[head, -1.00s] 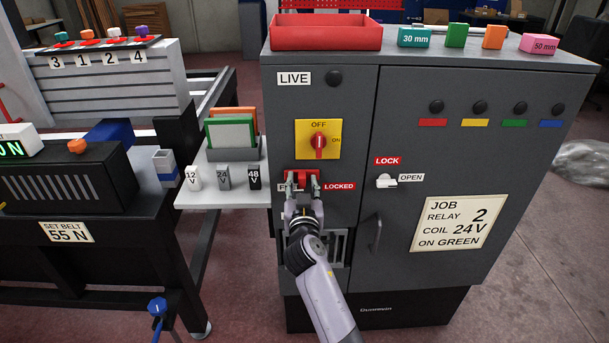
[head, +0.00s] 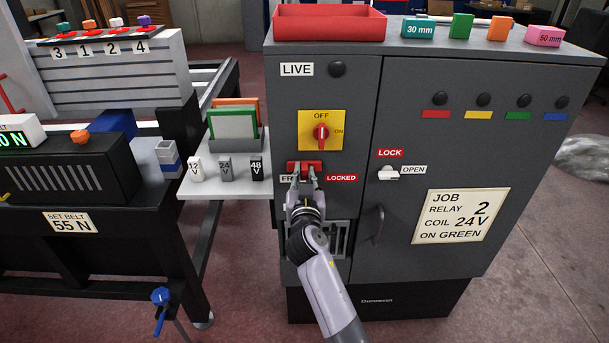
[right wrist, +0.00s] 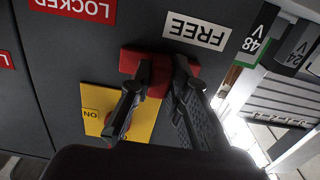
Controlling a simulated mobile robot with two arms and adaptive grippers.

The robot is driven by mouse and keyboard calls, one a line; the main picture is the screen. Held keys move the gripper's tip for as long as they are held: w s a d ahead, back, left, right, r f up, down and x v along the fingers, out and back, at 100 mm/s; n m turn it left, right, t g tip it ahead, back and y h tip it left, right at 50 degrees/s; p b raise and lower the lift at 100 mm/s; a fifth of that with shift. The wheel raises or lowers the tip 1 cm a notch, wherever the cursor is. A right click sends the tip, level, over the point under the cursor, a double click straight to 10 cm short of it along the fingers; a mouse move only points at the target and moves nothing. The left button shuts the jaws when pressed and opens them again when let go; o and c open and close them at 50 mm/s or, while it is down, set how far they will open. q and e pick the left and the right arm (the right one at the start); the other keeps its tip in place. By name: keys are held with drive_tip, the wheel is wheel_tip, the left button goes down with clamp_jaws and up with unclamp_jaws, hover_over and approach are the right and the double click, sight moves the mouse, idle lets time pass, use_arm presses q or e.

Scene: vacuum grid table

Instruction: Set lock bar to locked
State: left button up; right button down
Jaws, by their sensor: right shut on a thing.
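The red lock bar (head: 305,167) is on the front of the grey cabinet, below the yellow OFF/ON switch. It sits between the white FREE label (head: 287,179) and the red LOCKED label (head: 341,178), nearer FREE. My right gripper (head: 305,179) is shut on the lock bar, its fingers partly covering it. In the right wrist view, upside down, the fingers (right wrist: 164,76) close on the middle of the red bar (right wrist: 129,62), beside the FREE label (right wrist: 196,32). My left gripper is not in view.
The yellow switch plate (head: 307,143) with its red knob is just above. A white LOCK/OPEN handle (head: 388,173) and a door handle (head: 378,226) are to the right. A side shelf (head: 222,187) holds several small blocks at left.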

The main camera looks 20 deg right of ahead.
idle(0.4)
drive_tip(key=d, duration=0.2)
drive_tip(key=s+d, duration=0.1)
drive_tip(key=d+p, duration=0.1)
drive_tip(key=d, duration=0.1)
drive_tip(key=shift+s+d, duration=0.3)
drive_tip(key=shift+a, duration=0.1)
drive_tip(key=c, duration=1.5)
unclamp_jaws()
drive_tip(key=v, duration=0.7)
drive_tip(key=shift+s+a+r, duration=0.1)
drive_tip(key=shift+s, duration=0.15)
